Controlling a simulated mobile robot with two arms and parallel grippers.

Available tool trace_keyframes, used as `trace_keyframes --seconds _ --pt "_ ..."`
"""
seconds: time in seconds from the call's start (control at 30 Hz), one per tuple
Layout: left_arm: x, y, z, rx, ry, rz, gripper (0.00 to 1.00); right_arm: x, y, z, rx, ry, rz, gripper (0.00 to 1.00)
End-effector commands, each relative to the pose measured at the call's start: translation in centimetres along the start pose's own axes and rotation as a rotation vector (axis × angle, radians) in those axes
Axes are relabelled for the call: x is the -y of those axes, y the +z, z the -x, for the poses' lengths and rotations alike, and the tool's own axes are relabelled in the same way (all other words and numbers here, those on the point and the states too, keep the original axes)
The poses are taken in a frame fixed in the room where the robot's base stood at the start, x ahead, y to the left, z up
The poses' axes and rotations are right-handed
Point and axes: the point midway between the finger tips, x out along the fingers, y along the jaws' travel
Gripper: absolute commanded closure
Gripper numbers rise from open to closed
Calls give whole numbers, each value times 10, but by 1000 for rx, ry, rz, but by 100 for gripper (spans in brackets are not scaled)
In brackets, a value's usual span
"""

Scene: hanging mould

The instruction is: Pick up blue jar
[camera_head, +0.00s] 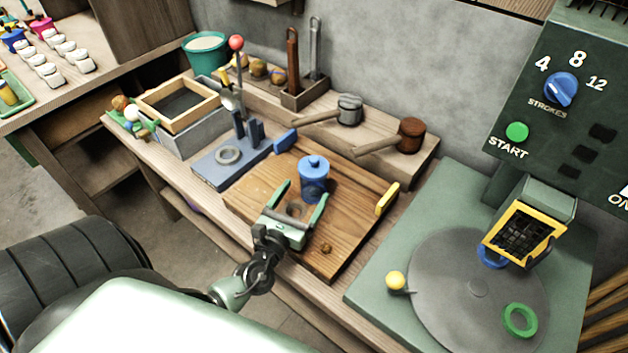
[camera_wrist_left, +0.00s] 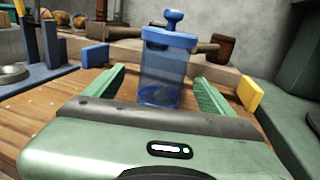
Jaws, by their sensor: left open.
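The blue jar (camera_head: 314,184), see-through with a knobbed blue lid, stands upright on the wooden board (camera_head: 338,249). My left gripper (camera_head: 301,196) is open, its two green fingers pointing at the jar from the front. In the left wrist view the jar (camera_wrist_left: 162,72) stands between the open fingers (camera_wrist_left: 159,82), with gaps visible on both sides. The gripper body hides the board just in front of it. I cannot tell how far the fingertips reach along the jar. My right gripper is not in view.
Blue (camera_head: 285,141) and yellow (camera_head: 387,198) blocks sit at the board's edges. Two mallets (camera_head: 348,110) (camera_head: 410,135) lie on the shelf behind. A blue press stand (camera_head: 228,167) with a ring is left. A green machine with a round plate (camera_head: 450,285) is right.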

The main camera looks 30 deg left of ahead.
Motion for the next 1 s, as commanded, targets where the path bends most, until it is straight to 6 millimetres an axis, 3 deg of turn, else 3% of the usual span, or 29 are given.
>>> trace_keyframes --seconds 0.4,0.7,0.77,1.0 --pt "4 -5 -49 1 1 -1 16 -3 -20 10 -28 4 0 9" --pt "4 -6 -55 0 1 0 16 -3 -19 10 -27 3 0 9" --pt "4 -6 -55 0 1 0 27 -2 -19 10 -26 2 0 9" --pt "4 -6 -55 0 0 -1 94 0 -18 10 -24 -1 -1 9"
